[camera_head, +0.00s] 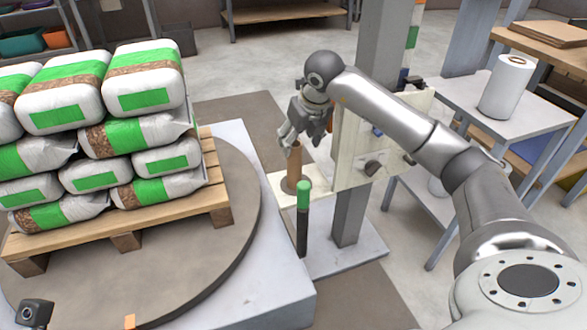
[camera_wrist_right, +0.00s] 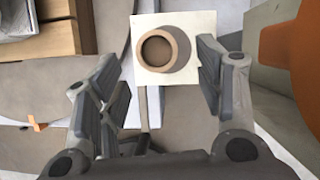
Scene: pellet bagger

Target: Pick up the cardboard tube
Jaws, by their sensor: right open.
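The cardboard tube (camera_head: 295,167) is brown and stands upright on a small white plate (camera_head: 318,191) beside the grey post. My right gripper (camera_head: 301,139) is just above the tube's top end, pointing down. In the right wrist view the tube (camera_wrist_right: 164,48) shows end-on as a ring with a dark hollow, between the finger lines and near the fingertips. My right gripper (camera_wrist_right: 160,60) is open and empty there, with gaps on both sides of the tube. I cannot tell whether the fingertips reach below the tube's rim. My left gripper is not in view.
A green-topped dark post (camera_head: 303,215) stands just in front of the tube. A white panel (camera_head: 360,150) is close on the right. A pallet (camera_head: 150,222) stacked with bags sits on the round turntable (camera_head: 225,270) at left. A white roll (camera_head: 507,87) stands on the right table.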

